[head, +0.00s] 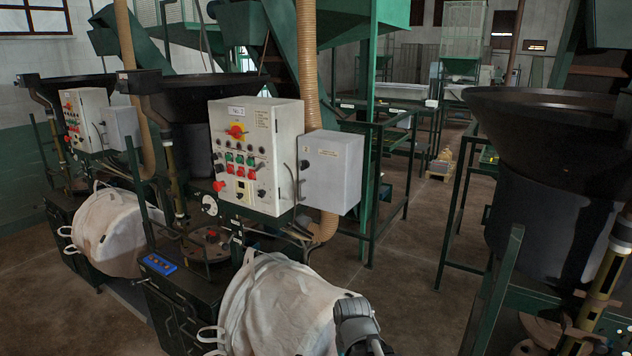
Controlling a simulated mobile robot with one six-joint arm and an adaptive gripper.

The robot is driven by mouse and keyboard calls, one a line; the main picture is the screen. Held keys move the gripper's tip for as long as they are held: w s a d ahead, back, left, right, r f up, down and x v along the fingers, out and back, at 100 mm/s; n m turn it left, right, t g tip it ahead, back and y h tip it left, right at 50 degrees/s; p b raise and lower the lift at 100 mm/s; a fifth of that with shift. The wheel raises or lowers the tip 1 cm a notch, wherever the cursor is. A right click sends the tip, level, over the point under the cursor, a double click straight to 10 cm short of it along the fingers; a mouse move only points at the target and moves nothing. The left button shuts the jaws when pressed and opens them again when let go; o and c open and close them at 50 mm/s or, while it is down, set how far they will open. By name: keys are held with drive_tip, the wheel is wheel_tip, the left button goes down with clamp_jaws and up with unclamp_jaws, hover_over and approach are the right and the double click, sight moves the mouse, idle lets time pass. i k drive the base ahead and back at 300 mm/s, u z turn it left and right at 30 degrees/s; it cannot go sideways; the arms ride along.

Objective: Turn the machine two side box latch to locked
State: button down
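The machine two control box (245,150) is a white panel with red and green buttons and a red-and-yellow rotary switch; its small top label is hard to read. The grey side box (334,172) is fixed to its right, with a closed front. A small dark fitting (304,165) shows at the side box's left edge; it may be the latch, but its position is too small to tell. The grey end of my arm with my gripper (355,318) shows at the bottom, below and apart from the side box. I cannot make out its fingers.
White bulk bags (279,306) hang below the machines on the left. A similar control panel (84,118) stands farther left. A ribbed hose (308,65) runs down behind the side box. A large black hopper (548,150) stands at right. Brown floor (405,270) is clear between.

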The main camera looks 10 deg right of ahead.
sight(305, 164)
drive_tip(key=k, duration=1.35)
drive_tip(key=u, duration=0.55)
drive_tip(key=i, duration=1.7)
drive_tip(key=z, duration=0.7)
